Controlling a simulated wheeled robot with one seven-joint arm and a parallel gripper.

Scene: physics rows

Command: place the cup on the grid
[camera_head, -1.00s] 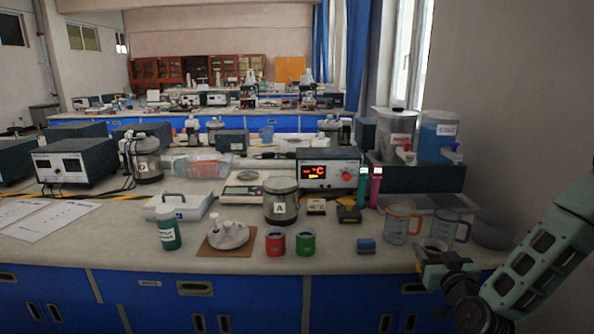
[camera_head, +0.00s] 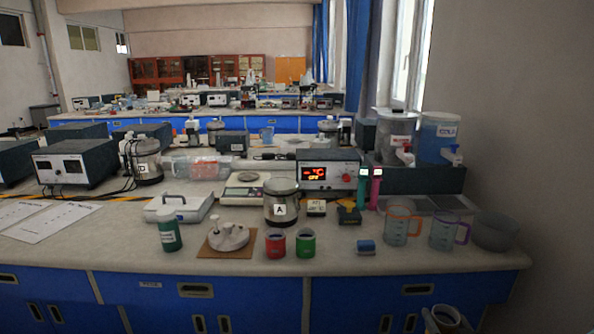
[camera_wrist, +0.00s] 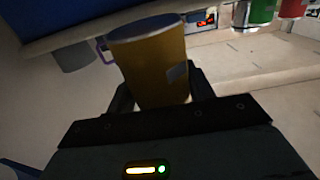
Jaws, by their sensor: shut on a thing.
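A yellow-brown cup (camera_wrist: 155,68) fills the middle of the wrist view, with a small pale patch on its side. My gripper (camera_wrist: 160,92) is shut on it, one dark finger on each side.
An orange-handled jug (camera_head: 397,227), a purple-handled jug (camera_head: 441,232) and a grey bowl (camera_head: 494,232) stand in front of the tray. Bare bench lies along the front edge.

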